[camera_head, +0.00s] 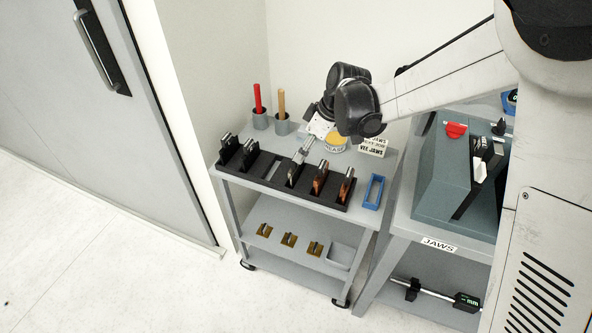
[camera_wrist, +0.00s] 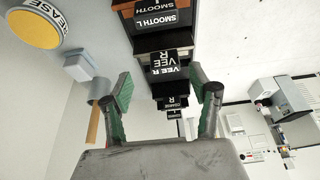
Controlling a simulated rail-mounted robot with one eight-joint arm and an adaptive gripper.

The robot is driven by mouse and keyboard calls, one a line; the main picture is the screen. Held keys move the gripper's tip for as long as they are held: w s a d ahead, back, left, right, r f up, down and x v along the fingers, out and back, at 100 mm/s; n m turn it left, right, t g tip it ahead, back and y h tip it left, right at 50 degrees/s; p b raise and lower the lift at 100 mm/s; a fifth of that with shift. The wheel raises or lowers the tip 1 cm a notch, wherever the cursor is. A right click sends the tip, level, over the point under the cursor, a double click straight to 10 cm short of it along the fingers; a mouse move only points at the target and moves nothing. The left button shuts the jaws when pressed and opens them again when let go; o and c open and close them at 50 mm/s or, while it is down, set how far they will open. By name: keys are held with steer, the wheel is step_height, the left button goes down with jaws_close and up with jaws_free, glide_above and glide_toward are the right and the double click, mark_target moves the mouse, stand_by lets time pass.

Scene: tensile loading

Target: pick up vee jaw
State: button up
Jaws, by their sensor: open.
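A black rack (camera_head: 330,202) on the cart's top shelf holds several upright jaws and has empty space left of its middle. In the wrist view, a dark block lettered VEE R (camera_wrist: 163,64), the vee jaw, stands in the row between SMOOTH L (camera_wrist: 160,17) and COARSE R. My gripper (camera_head: 299,157) is over the rack near a jaw (camera_head: 292,176) left of the two copper-coloured ones. In the wrist view, my gripper (camera_wrist: 159,90) is open. Its green-padded fingers lie on either side of the vee jaw's line, with no visible contact. The jaw's lower part is hidden.
A yellow grease tin (camera_head: 335,138) and a VEE JAWS sign (camera_head: 373,147) stand behind the rack. Red (camera_head: 258,98) and wooden (camera_head: 281,103) handles stand in cups at the back left. A blue frame (camera_head: 373,191) lies right of the rack. A grey-green case (camera_head: 440,185) stands on the right-hand table.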

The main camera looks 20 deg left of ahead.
mark_target(296, 169)
steer(key=shift+s+a+x, duration=0.15)
steer(key=shift+x, duration=1.2)
steer(key=shift+s+a+x, duration=0.15)
steer(key=shift+x, duration=1.25)
steer(key=shift+r, duration=0.2)
jaws_close()
